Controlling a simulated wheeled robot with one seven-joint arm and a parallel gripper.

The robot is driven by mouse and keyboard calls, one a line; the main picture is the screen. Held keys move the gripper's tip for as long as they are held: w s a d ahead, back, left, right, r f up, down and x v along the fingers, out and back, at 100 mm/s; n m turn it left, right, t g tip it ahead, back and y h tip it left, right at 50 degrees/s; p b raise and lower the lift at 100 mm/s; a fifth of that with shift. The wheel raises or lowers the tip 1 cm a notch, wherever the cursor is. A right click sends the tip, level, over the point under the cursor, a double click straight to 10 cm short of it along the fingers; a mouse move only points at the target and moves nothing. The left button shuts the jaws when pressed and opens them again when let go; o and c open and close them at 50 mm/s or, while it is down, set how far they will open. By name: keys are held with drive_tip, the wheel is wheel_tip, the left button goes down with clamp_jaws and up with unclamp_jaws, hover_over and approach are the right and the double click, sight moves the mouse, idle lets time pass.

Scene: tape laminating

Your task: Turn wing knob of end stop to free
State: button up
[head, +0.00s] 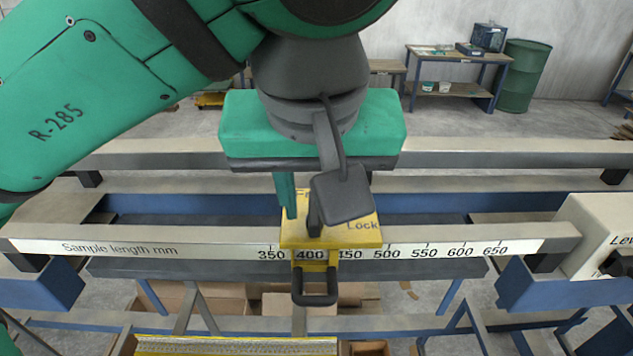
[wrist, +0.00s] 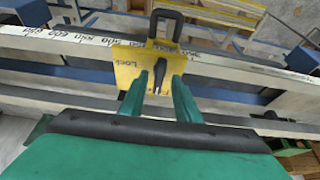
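The yellow end stop (head: 292,238) sits on the front rail at about the 400 mark. It also shows in the wrist view (wrist: 128,76). "Lock" is readable on its face; the other label is mostly hidden. The black wing knob (wrist: 160,70) stands on its face, its bar running roughly toward my gripper in the wrist view. My gripper (wrist: 160,78) is open, with a green finger on each side of the knob. I see gaps there, but cannot tell its height over the plate. In the head view the knob (head: 314,218) is partly covered by my wrist camera.
The front rail (head: 215,245) carries a "Sample length mm" scale. A black loop handle (head: 315,299) hangs from the end stop's front. A pale box (head: 600,230) with a lever label stands at the right. A second rail (head: 510,150) runs behind.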

drive_tip(key=v, duration=1)
drive_tip(key=shift+r, duration=0.25)
drive_tip(key=shift+d, duration=0.1)
